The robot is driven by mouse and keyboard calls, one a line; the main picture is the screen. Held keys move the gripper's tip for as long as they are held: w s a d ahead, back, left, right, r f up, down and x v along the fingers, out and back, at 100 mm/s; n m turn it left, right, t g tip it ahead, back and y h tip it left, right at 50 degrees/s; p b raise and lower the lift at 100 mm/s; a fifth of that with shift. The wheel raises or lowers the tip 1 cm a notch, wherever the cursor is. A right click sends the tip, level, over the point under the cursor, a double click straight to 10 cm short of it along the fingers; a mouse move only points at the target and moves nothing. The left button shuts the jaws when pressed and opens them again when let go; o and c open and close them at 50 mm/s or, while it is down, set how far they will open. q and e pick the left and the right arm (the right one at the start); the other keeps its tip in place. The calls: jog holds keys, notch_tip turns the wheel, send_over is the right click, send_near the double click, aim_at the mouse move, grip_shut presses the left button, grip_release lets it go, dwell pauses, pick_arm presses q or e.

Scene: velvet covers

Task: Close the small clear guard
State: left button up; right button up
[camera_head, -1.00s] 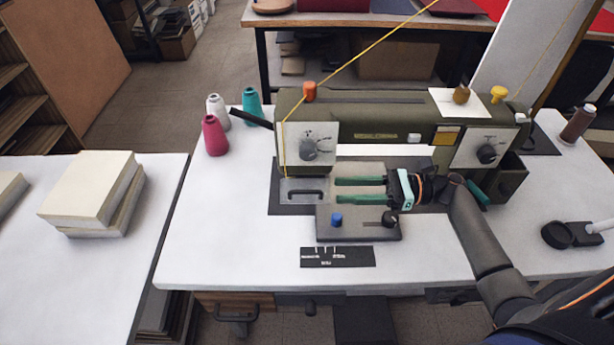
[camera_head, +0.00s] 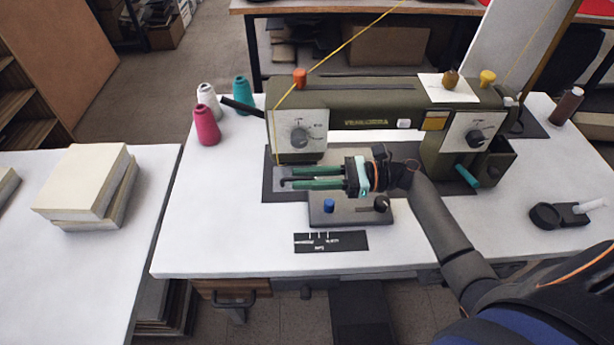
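The small clear guard (camera_head: 282,174) is a see-through plate with a dark handle (camera_head: 287,183), low at the left end of the olive sewing machine (camera_head: 365,108). My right gripper (camera_head: 293,179) reaches in from the right, its two green fingers pointing left over the guard. The fingers lie along the handle with a narrow gap between them and cover most of it. I cannot tell whether they grip the handle or only straddle it. My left gripper is not in view.
A grey block with a blue knob (camera_head: 329,205) and a black knob (camera_head: 381,204) sits just in front of my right gripper. Thread cones, including a pink one (camera_head: 207,126), stand at the left. The white table (camera_head: 215,235) is clear at the front left.

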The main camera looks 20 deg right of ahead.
grip_shut()
